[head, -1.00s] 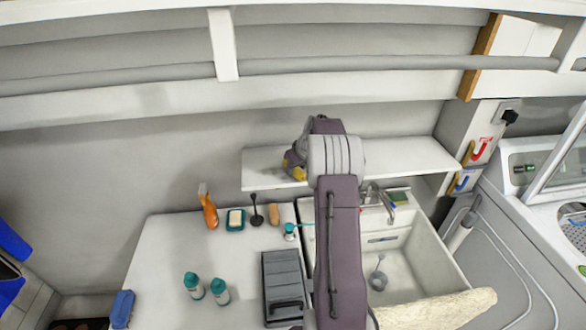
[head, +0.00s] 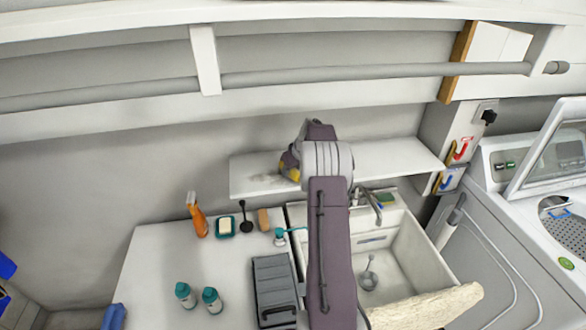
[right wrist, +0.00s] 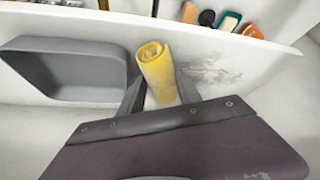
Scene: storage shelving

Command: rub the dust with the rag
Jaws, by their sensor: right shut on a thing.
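The yellow rag (right wrist: 156,70) is rolled up, and my right gripper (right wrist: 160,92) is shut on it. In the head view the right gripper (head: 289,165) is over the left part of the white wall shelf (head: 385,160), with a bit of the yellow rag (head: 291,174) showing beneath it. The dust (head: 264,182) is a grey smudge on the shelf, just left of the rag. In the right wrist view the dust (right wrist: 214,72) lies right of the rag. I cannot tell whether the rag touches the shelf. My left gripper is not in view.
A grey tray (right wrist: 65,68) stands on the shelf beside the rag. Below are a counter with an orange spray bottle (head: 198,217), a soap dish (head: 224,228), teal-capped bottles (head: 185,295) and a grey case (head: 274,285), and a sink (head: 405,262). A washing machine (head: 540,240) stands at right.

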